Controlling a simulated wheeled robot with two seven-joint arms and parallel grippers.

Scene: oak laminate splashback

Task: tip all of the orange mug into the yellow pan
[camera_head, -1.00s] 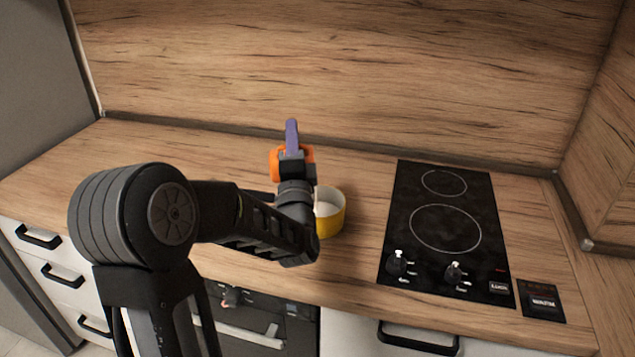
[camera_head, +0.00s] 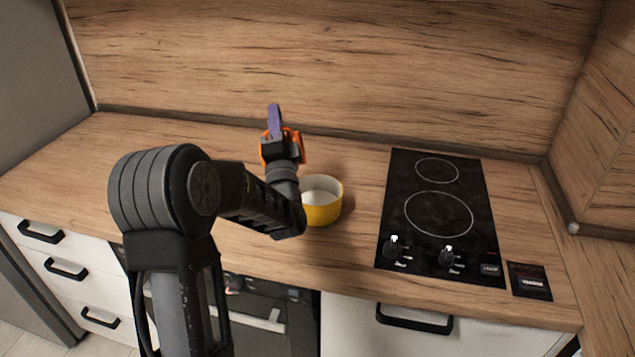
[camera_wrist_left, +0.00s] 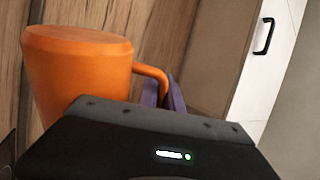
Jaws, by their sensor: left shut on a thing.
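The orange mug (camera_head: 297,146) is mostly hidden behind my left gripper (camera_head: 274,122) in the head view. The left wrist view shows the mug (camera_wrist_left: 80,75) large, with a flat orange end at the top of the picture. My left gripper's purple fingers (camera_wrist_left: 172,95) are shut on its handle. The mug's contents do not show. The yellow pan (camera_head: 324,214), pale inside, stands upright on the counter. My gripper and the mug are up and to the left of it in the picture, apart from it. My right gripper is not in view.
A black two-ring hob (camera_head: 438,215) lies to the right of the pan. The wooden counter (camera_head: 190,145) is clear on the left. The wooden splashback (camera_head: 330,65) rises behind. Drawers and an oven are below the front edge.

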